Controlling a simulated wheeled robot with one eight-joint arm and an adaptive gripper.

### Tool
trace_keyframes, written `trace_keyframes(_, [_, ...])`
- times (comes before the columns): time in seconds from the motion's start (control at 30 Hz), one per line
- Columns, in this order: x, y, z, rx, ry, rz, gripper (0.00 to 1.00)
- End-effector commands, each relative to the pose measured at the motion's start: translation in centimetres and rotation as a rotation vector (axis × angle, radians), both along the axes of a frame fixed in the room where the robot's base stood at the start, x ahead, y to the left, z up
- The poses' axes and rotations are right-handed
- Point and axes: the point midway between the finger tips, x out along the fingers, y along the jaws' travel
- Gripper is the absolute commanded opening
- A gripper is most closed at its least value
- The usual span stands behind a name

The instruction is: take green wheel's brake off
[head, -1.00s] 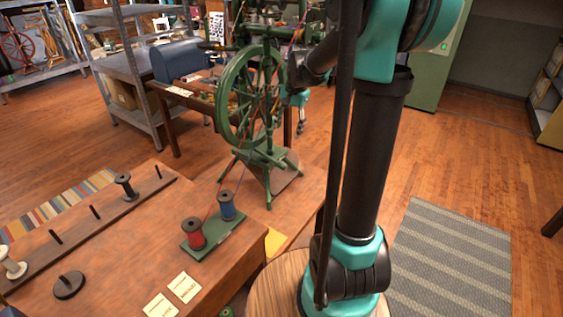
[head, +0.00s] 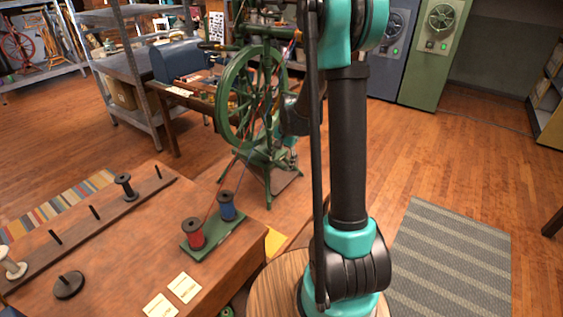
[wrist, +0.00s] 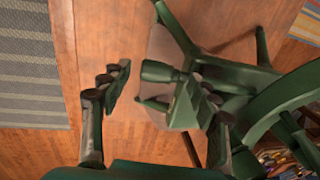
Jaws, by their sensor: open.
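The green spinning wheel (head: 250,97) stands upright on splayed legs beyond the bobbin table in the head view. Its curved rim shows at the right in the wrist view (wrist: 275,105). My gripper (wrist: 162,88) is open, with one dark finger on each side of the picture. A green piece with a rounded knob end (wrist: 160,72) shows between the fingers, apart from the left finger and close to the right one. I cannot tell whether it is the brake, nor whether the right finger touches it. In the head view my gripper is mostly hidden beside the wheel.
The bobbin table (head: 110,235) at front left carries a red spool (head: 192,234) and a blue spool (head: 227,206); thread runs from them toward the wheel. A workbench (head: 160,95) stands behind the wheel. A striped grey rug (head: 445,265) lies on open floor at right.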

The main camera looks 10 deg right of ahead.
Motion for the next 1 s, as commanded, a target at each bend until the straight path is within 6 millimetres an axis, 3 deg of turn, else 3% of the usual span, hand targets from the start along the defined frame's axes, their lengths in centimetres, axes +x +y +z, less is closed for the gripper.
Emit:
trace_keyframes(0.37, [0.05,0.07,-0.60,0.000,0.000,0.000,0.61])
trace_keyframes(0.87, [0.06,0.06,-0.58,0.000,0.000,0.000,0.02])
trace_keyframes(1.0, [0.06,0.06,-0.57,0.000,0.000,0.000,0.00])
